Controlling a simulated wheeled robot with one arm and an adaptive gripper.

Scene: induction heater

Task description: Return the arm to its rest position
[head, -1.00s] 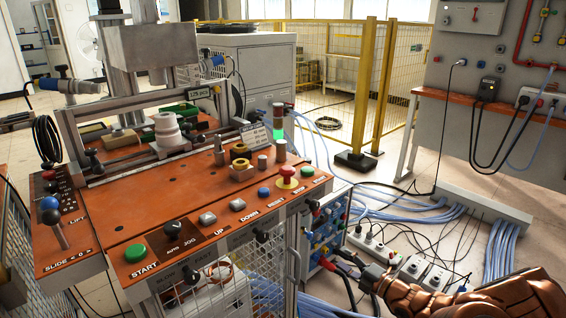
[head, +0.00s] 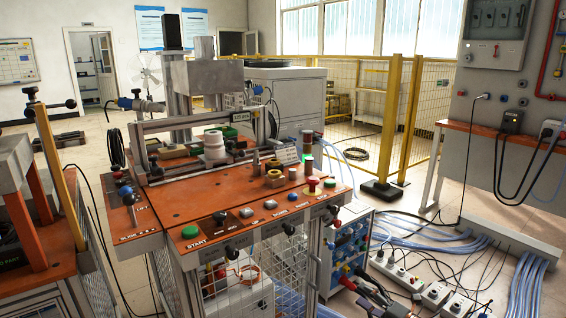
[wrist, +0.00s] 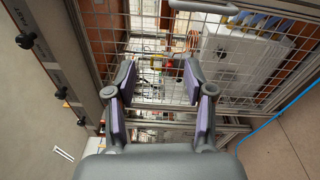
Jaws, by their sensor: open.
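In the wrist view my gripper (wrist: 159,84) is open, its two dark fingers with purple pads spread apart and nothing between them. Beyond the fingers is the wire mesh (wrist: 150,62) of the machine's lower frame, with a white box (wrist: 235,58) behind it. I cannot tell the gap between fingertips and mesh. In the head view I cannot clearly make out my gripper. The induction heater's orange control panel (head: 215,205) stands at centre, with a green START button (head: 190,232) and a red stop button (head: 313,184).
A second orange-topped bench (head: 65,240) stands at left. Blue cables (head: 440,235) and power strips (head: 435,296) lie on the floor at right. A yellow fence (head: 400,120) stands behind. In the wrist view a blue cable (wrist: 275,120) crosses bare floor at right.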

